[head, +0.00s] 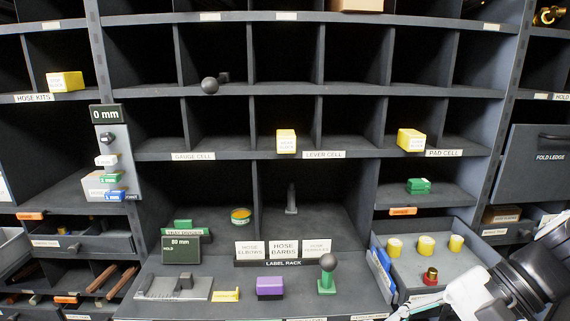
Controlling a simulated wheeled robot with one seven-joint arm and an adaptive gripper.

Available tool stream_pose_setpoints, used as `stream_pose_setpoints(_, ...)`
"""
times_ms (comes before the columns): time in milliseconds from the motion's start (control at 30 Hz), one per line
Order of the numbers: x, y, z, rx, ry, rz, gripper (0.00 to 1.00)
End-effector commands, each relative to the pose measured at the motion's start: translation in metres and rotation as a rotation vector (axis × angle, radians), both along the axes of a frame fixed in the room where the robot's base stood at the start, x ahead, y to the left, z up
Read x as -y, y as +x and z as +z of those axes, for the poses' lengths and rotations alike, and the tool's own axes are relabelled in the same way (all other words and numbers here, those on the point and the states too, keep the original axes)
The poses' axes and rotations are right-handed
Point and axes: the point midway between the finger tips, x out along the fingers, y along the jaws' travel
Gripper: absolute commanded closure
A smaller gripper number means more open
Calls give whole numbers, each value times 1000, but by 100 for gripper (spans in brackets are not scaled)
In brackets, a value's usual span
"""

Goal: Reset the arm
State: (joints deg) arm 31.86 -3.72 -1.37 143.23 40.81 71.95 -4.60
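My arm comes in at the lower right corner, its dark wrist part in front of the right-hand tray. My gripper (440,301), a pale, light grey shape, shows at the bottom edge, partly cut off by the frame. Its fingertips are not clear, so I cannot tell whether it is open or shut. No object is visibly held in it. It appears in front of the tray (455,252) with yellow cylinders (427,245) and a red-and-brass fitting (431,276); whether it touches the tray cannot be told.
The dark pigeonhole shelf fills the view. On the lower ledge stand a purple block (270,288), a green-based knob (327,274) and a label rack (283,264). Yellow boxes (286,141) sit on upper ledges. A black ball knob (210,86) sticks out. A fold ledge (537,175) is at right.

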Motion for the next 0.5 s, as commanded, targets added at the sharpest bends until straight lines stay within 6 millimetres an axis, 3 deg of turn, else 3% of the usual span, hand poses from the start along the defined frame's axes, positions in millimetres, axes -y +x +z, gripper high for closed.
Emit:
stream_pose_setpoints(200, -4, -44, 32, 176, -357, 333, 53)
stream_pose_setpoints(500, 16, -68, 86, 496, -780, 649, 53)
